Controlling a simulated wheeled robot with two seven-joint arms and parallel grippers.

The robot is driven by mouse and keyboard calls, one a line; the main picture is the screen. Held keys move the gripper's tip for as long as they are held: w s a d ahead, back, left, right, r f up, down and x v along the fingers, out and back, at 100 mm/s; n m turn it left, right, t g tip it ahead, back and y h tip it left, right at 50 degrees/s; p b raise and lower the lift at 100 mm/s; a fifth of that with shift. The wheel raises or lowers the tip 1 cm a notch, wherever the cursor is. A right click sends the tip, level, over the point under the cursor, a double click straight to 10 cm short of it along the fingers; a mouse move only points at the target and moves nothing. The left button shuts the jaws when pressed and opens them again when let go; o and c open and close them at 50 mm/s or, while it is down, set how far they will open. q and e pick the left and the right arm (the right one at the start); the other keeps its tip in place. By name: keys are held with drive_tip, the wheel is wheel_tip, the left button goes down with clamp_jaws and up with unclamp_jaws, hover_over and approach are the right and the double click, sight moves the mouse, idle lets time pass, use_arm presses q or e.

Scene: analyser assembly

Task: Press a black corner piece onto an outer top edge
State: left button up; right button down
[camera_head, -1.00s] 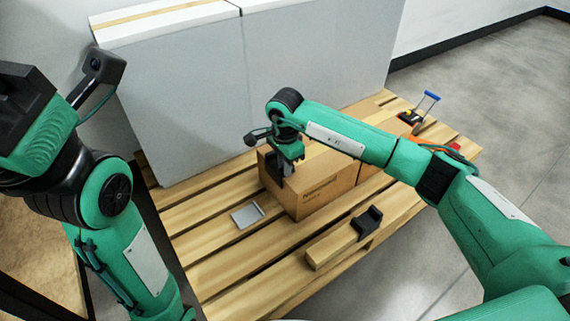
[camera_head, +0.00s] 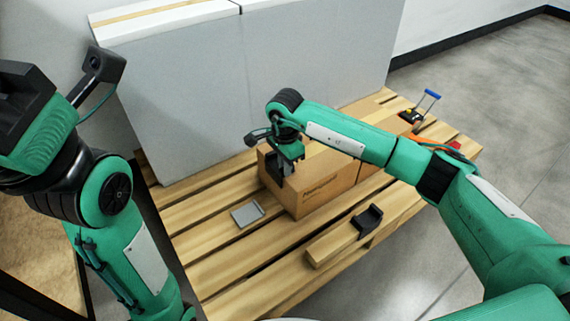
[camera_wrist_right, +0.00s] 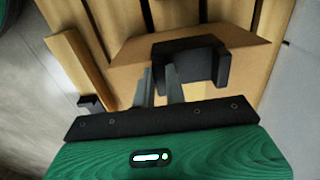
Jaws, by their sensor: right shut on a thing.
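A brown cardboard box (camera_head: 325,193) stands on the pallet. My right gripper (camera_head: 284,160) points down at the box's left end, shut on a black corner piece (camera_head: 275,168). In the right wrist view, this corner piece (camera_wrist_right: 192,62) sits at the box's edge (camera_wrist_right: 245,58), beside my gripper's fingers (camera_wrist_right: 160,85). I cannot tell whether it is fully seated. A second black corner piece (camera_head: 368,219) lies on a wooden block near the pallet's front edge. My left arm is raised at the left, and its fingers cannot be made out.
The wooden pallet (camera_head: 205,260) has bare slats in front of the box. A small grey plate (camera_head: 247,214) lies left of the box. A tall grey-white carton (camera_head: 190,105) stands behind. A blue-handled tool (camera_head: 428,101) lies at the back right.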

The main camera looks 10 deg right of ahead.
drive_tip(key=c, duration=1.4)
unclamp_jaws()
drive_tip(key=shift+o, duration=0.2)
drive_tip(key=shift+r, duration=0.15)
drive_tip(key=shift+r+p, duration=2.55)
drive_tip(key=shift+r, duration=0.85)
